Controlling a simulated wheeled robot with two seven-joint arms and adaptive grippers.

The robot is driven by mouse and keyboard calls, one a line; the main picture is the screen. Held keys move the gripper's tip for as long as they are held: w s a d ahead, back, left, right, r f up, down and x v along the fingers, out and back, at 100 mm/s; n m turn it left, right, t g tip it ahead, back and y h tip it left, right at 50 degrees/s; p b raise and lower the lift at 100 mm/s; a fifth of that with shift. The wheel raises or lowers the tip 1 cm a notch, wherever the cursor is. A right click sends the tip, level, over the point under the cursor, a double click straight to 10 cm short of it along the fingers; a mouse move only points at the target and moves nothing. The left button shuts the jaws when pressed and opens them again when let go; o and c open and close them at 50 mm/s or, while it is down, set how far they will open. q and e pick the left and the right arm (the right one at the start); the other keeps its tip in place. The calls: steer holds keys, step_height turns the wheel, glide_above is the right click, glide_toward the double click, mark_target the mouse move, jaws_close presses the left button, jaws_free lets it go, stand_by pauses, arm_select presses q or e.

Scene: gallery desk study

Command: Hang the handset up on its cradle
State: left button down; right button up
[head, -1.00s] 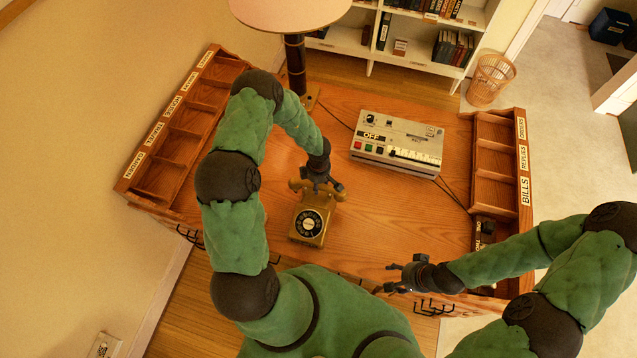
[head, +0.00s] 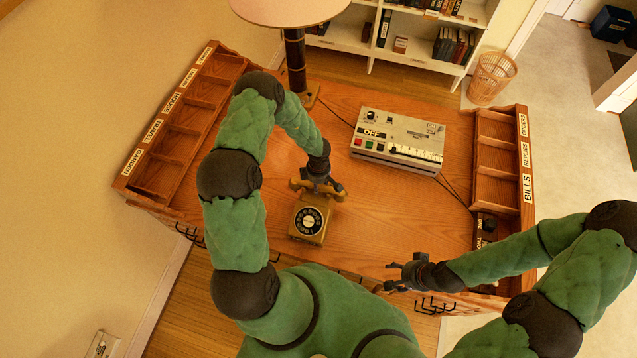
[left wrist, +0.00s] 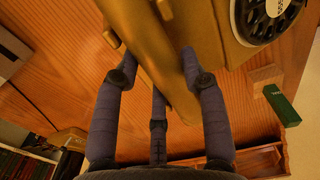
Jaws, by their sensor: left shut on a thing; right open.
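The brass handset (head: 298,184) lies crosswise at the back of the old brass telephone (head: 308,238), which has a black dial. My left gripper (head: 322,187) is shut on the handset's middle. In the left wrist view the handset (left wrist: 145,40) runs between my fingers, close beside the telephone body (left wrist: 232,45) with its dial. The cradle is mostly hidden under the handset and fingers. I cannot tell whether the handset touches it. My right gripper (head: 396,276) is open and empty near the desk's front edge.
A grey machine with coloured buttons (head: 398,138) stands at the desk's back right. Labelled wooden pigeonholes (head: 167,143) line the left side and more (head: 497,165) the right. A lamp (head: 296,60) stands at the back. The desk middle is clear.

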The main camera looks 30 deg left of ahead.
arm_select(q)
steer(key=c, duration=0.6)
jaws_free()
steer(key=shift+f, duration=0.15)
step_height(320, 180, up, 12)
steer(key=shift+w+r, duration=0.1)
stand_by(0.7)
